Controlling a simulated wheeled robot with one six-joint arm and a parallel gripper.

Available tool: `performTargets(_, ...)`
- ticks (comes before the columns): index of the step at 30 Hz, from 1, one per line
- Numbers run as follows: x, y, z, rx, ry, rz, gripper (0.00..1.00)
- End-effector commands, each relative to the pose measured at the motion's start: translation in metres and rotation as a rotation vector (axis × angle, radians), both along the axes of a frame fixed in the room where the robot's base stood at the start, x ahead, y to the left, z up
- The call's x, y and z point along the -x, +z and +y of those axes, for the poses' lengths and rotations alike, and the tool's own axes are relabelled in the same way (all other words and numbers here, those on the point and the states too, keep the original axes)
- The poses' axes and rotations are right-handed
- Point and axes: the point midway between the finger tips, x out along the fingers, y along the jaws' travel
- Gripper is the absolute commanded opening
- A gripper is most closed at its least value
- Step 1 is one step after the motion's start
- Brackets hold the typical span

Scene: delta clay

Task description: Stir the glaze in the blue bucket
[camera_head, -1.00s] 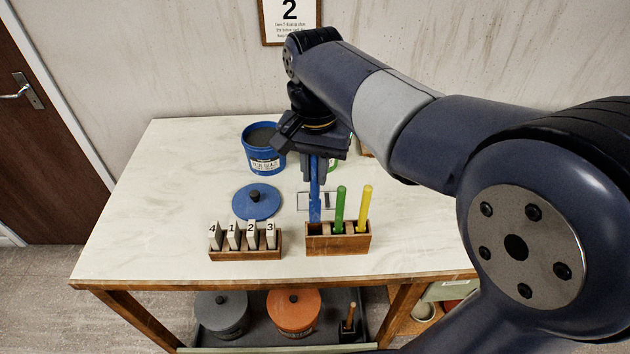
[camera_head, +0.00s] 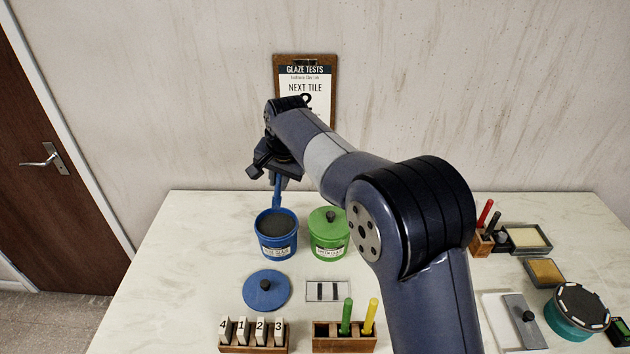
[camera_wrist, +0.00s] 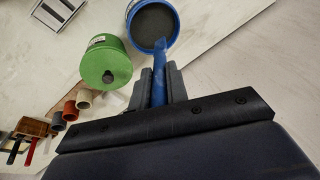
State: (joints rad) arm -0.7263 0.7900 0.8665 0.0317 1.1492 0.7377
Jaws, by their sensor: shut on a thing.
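The blue bucket (camera_head: 277,240) stands uncovered on the white table, with dark glaze (camera_head: 277,223) inside. Its blue lid (camera_head: 266,290) lies on the table in front of it. My gripper (camera_head: 281,178) is shut on a blue stirring stick (camera_head: 277,193), held above the back of the bucket. In the wrist view the blue stick (camera_wrist: 159,75) reaches from between the fingers toward the blue bucket's rim (camera_wrist: 172,12). The stick's tip is at or near the far rim in the head view; I cannot tell whether it is inside.
A lidded green bucket (camera_head: 330,236) stands right beside the blue one. A wooden holder (camera_head: 343,343) in front holds a green and a yellow stick. A rack of numbered tiles (camera_head: 253,346) and a small tray (camera_head: 327,291) are near. A clipboard (camera_head: 318,66) hangs behind.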

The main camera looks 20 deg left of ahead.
Motion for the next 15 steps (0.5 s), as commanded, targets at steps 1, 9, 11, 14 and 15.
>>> performTargets(1, 0.001, 0.002, 0.007, -0.004, 0.008, -0.003, 0.0)
performTargets(9, 0.004, -0.007, 0.01, -0.01, 0.013, -0.007, 0.0)
performTargets(11, 0.006, -0.01, 0.007, -0.011, 0.013, -0.007, 0.0)
performTargets(14, 0.011, -0.017, 0.003, -0.01, 0.012, -0.007, 0.0)
performTargets(15, 0.012, -0.019, 0.001, -0.01, 0.012, -0.007, 0.0)
